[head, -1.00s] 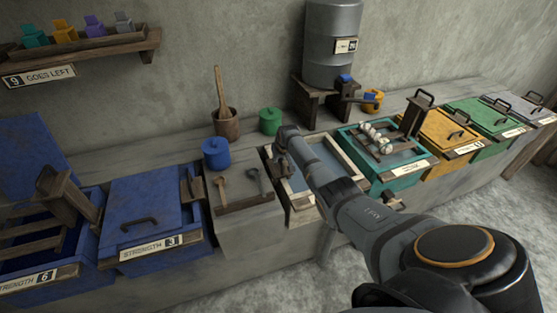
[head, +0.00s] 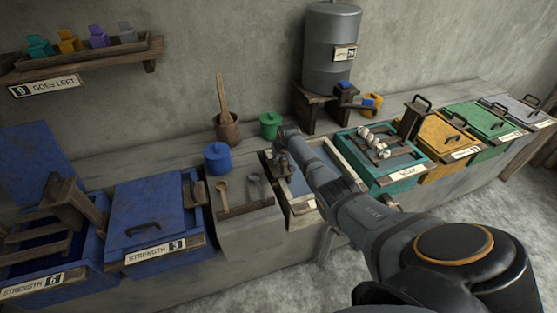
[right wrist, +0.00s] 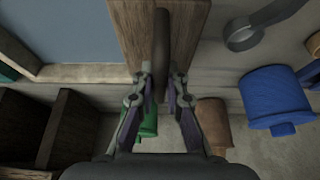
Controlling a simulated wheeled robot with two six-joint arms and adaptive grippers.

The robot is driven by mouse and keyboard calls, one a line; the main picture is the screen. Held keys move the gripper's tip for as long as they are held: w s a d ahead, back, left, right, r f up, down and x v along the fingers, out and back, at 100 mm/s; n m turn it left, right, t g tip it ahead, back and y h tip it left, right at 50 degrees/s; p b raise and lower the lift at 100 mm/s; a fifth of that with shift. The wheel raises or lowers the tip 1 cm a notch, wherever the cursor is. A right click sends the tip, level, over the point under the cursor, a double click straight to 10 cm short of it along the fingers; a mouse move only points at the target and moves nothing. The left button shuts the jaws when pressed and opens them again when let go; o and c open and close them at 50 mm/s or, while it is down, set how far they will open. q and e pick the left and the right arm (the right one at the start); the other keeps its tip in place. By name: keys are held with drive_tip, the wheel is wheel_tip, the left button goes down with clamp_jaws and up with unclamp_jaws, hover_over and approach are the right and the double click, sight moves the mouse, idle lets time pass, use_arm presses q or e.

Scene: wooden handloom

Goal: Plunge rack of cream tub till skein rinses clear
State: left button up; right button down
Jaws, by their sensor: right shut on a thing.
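The cream tub (head: 300,208) stands mid-bench in the head view, with grey-blue liquid inside. My right arm crosses in front and hides part of it. My right gripper (right wrist: 162,95) is shut on a dark bar handle (right wrist: 162,45) on an upright wooden board (right wrist: 190,35), which appears to be the rack's end. In the head view the right gripper (head: 284,160) is at the tub's left end. The tub's pale rim (right wrist: 80,74) and liquid (right wrist: 65,30) show in the right wrist view. I cannot make out a skein in it. My left gripper is out of view.
Left of the tub lie a tool board (head: 245,210) and blue tubs (head: 150,215). A blue jar (head: 217,158), green pot (head: 270,125) and wooden pot (head: 227,130) stand behind. To the right is a teal tub (head: 390,183) with white skeins (head: 373,143) on its rack.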

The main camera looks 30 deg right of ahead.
wheel_tip(320, 180, up, 12)
drive_tip(key=p, duration=1)
drive_tip(key=shift+c, duration=0.6)
unclamp_jaws()
drive_tip(key=shift+f, duration=0.1)
wheel_tip(320, 180, up, 7)
drive_tip(key=p, duration=0.7)
drive_tip(key=shift+f, duration=0.1)
